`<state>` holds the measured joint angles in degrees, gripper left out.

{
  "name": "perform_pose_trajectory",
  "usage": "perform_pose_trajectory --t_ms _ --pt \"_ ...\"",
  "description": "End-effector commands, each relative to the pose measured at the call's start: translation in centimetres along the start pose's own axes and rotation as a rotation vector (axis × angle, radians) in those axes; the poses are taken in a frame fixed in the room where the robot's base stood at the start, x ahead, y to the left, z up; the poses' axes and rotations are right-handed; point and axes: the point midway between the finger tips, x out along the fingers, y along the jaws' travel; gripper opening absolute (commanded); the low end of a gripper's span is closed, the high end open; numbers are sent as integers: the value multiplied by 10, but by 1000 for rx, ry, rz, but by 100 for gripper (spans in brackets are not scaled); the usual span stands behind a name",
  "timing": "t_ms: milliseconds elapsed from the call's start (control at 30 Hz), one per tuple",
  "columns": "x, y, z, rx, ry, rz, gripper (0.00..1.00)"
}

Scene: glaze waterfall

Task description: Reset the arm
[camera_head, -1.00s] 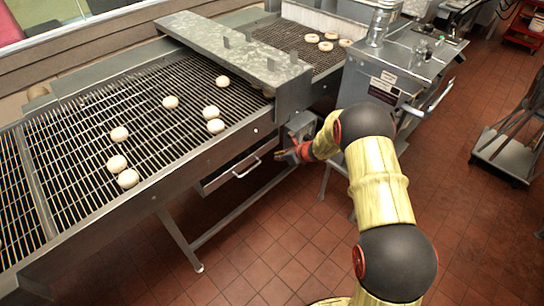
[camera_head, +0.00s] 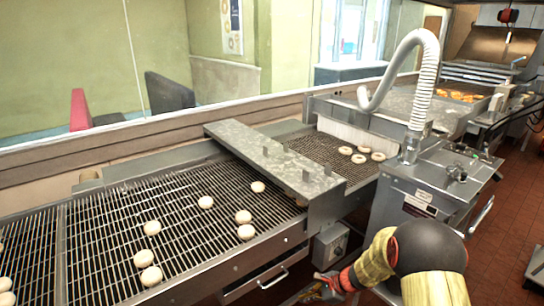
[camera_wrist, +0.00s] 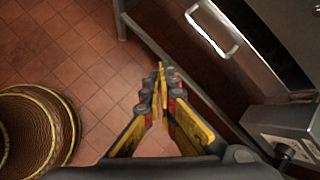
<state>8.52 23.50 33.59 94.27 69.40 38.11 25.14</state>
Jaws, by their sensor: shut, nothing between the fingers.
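My gripper (camera_head: 326,285) shows low in the head view, in front of the conveyor's side and below the steel bridge. In the wrist view, my gripper (camera_wrist: 160,68) has its yellow and black fingers together with nothing between them, pointing over the red tiled floor. My yellow and black arm comes in from the bottom right of the head view.
A wire-grate conveyor (camera_head: 100,230) carries several pale doughnuts (camera_head: 243,217). A steel bridge (camera_head: 270,160) crosses it. A steel cabinet (camera_head: 420,195) with a white hose (camera_head: 425,85) stands at right. A drawer handle (camera_wrist: 212,30) is near my gripper. Tiled floor (camera_head: 510,200) is open at right.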

Motion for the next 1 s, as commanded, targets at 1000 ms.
perform_pose_trajectory --t_ms 1000 --pt "-365 230 111 -1645 491 436 0"
